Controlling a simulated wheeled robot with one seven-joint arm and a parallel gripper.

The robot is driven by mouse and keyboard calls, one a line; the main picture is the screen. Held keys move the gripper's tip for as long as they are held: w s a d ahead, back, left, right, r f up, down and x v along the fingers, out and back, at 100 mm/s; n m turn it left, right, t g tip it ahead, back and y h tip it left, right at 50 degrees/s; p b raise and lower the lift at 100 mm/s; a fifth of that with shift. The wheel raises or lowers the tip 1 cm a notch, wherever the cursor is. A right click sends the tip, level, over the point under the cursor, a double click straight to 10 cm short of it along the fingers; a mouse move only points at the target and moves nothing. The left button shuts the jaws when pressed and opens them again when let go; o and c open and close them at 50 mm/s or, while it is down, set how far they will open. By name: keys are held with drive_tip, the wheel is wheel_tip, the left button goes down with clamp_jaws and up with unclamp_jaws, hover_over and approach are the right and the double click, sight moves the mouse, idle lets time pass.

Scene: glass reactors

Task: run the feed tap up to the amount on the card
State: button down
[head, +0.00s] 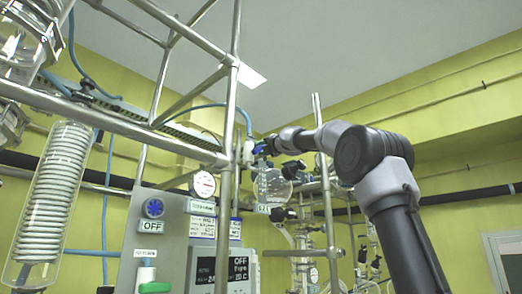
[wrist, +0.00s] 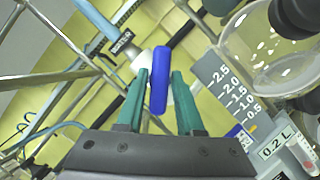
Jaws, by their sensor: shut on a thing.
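The feed tap's blue lever handle (wrist: 160,80) sits between the green fingers of my gripper (wrist: 162,98) in the wrist view, on a white valve body. In the head view my gripper (head: 266,147) is at the tap, high on the steel frame, and its fingers are hard to make out. A round glass feed vessel (head: 272,186) hangs just below it; it also shows at the upper right of the wrist view (wrist: 270,65). A grey scale strip (wrist: 228,90) runs beside it, marked from 0.5 to 2.5. The card (wrist: 277,148) reads 0.2 L. The liquid level is unclear.
Steel frame tubes (head: 232,110) stand close around the tap. A glass coil condenser (head: 52,190) hangs at left. A control panel (head: 155,225) reading OFF and a round gauge (head: 203,184) are below. A dark round part (wrist: 295,15) is near the vessel.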

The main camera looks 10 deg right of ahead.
drive_tip(key=c, duration=0.7)
unclamp_jaws()
drive_tip(key=v, duration=1)
drive_tip(key=shift+s+d+f, duration=0.1)
drive_tip(key=shift+s+d, duration=0.05)
drive_tip(key=shift+s, duration=0.25)
